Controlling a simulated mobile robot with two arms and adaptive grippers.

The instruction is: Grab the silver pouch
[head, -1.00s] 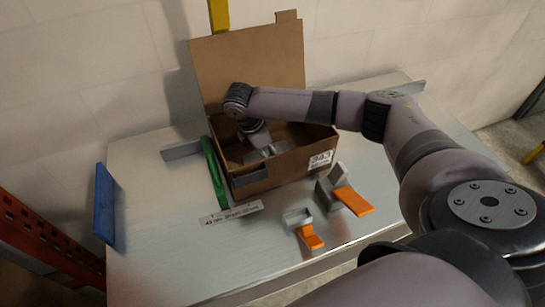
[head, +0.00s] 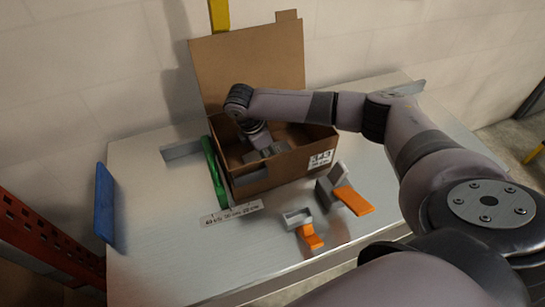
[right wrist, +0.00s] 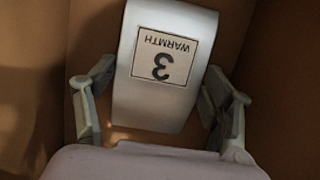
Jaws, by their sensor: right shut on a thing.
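The silver pouch (right wrist: 190,108) is in the right wrist view, with a white label reading "WARMTH 3" upside down to the camera. It is inside the open cardboard box (head: 275,177). My right gripper (right wrist: 158,108) is shut on the pouch, with one finger at each side of it. In the head view my right gripper (head: 264,152) reaches down into the box, and the pouch is hard to make out there. My left gripper is out of view.
The box stands on a light table (head: 160,245) with its lid raised at the back. A green strip (head: 214,172) stands along its left side. Two grey holders with orange tongues (head: 352,200) (head: 312,238) are in front. A blue panel (head: 104,203) is at the left edge.

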